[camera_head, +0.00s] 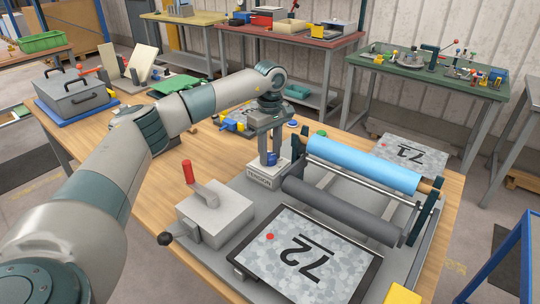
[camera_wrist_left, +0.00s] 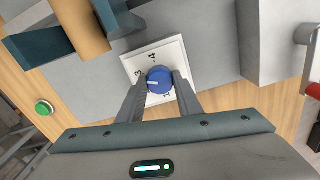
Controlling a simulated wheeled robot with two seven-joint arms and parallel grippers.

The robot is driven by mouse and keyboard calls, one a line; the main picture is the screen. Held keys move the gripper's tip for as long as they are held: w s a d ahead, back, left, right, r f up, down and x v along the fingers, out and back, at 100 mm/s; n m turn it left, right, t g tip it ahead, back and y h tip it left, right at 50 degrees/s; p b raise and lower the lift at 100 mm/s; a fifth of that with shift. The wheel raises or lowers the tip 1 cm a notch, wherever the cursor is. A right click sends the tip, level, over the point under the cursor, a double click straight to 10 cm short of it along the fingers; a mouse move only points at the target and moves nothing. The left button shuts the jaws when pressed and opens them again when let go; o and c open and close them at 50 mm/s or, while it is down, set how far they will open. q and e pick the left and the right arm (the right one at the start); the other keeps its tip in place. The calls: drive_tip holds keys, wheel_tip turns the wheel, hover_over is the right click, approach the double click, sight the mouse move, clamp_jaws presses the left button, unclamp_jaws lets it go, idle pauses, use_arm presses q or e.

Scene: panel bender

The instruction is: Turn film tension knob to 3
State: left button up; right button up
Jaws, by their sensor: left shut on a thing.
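The blue film tension knob (camera_wrist_left: 159,80) sits on a white dial plate (camera_wrist_left: 172,51) with dark numerals; a 4 and a 3 can be read, and others are partly hidden. A pale mark on the knob points roughly left, near the 3; its exact setting cannot be told. My left gripper (camera_wrist_left: 158,86) is shut on the knob, one finger at each side. In the head view, my left gripper (camera_head: 270,154) reaches down onto the knob (camera_head: 272,159) above the block labelled TENSION (camera_head: 261,178). My right gripper is not in view.
A light blue film roll (camera_head: 360,164) and a dark grey roller (camera_head: 340,211) lie right of the knob. A grey box with a red-handled lever (camera_head: 212,213) stands in front. A panel marked 72 (camera_head: 308,260) lies nearest.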

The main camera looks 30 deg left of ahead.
sight(270, 155)
use_arm(q)
drive_tip(key=shift+r+m, duration=0.1)
drive_tip(key=shift+m, duration=0.3)
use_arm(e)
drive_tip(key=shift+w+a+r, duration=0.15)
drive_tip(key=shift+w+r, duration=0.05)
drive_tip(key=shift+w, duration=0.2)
use_arm(q)
drive_tip(key=o, duration=1)
drive_tip(key=shift+o, duration=0.2)
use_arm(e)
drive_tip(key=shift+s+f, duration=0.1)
use_arm(q)
drive_tip(key=shift+w+r+b, duration=0.1)
drive_tip(key=shift+r+b, duration=0.2)
drive_tip(key=shift+r, duration=0.4)
wheel_tip(270, 155, up, 16)
drive_tip(key=b, duration=0.1)
drive_tip(key=shift+b, duration=0.4)
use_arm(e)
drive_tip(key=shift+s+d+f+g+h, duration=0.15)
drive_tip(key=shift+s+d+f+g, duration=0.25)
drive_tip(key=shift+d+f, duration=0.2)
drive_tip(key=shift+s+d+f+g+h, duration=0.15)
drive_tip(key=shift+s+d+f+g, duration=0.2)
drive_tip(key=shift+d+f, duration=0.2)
